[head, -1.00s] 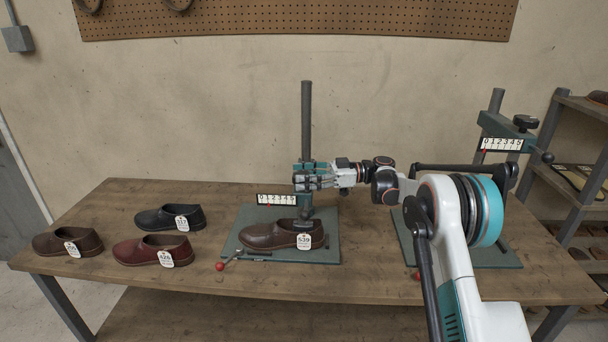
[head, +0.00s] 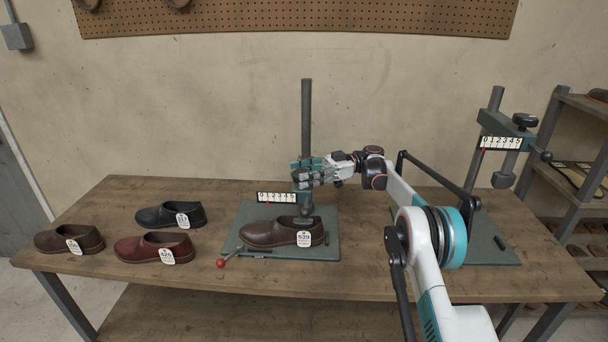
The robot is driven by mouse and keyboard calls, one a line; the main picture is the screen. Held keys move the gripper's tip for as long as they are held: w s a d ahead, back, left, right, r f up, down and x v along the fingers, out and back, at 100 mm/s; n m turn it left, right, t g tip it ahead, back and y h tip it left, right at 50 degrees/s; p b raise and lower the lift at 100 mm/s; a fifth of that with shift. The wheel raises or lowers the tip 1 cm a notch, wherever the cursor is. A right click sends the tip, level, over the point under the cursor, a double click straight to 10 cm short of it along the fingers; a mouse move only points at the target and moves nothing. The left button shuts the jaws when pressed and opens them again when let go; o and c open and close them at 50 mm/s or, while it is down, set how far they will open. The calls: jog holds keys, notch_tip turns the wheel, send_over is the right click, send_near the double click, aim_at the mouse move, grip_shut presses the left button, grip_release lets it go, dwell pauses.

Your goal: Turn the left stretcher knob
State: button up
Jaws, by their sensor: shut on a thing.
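The left stretcher stands on a green base plate (head: 329,254) with a dark upright post (head: 306,120). A brown shoe (head: 270,234) with a white tag sits on this plate. A white number scale (head: 277,198) with a red pointer near its left end stands above the shoe. My gripper (head: 300,175) is at the head of the left stretcher, in front of the post, shut around the knob there. The knob itself is hidden by the fingers.
A red-tipped lever (head: 221,263) sticks out at the plate's front left. Black (head: 160,216), maroon (head: 145,248) and brown (head: 62,240) shoes stand on the left of the wooden table (head: 225,285). The right stretcher (head: 500,130) stands beyond my arm. A shelf rack (head: 570,150) is at the far right.

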jog(key=shift+a, duration=0.1)
jog(key=o, duration=1.1)
notch_tip(320, 180, up, 10)
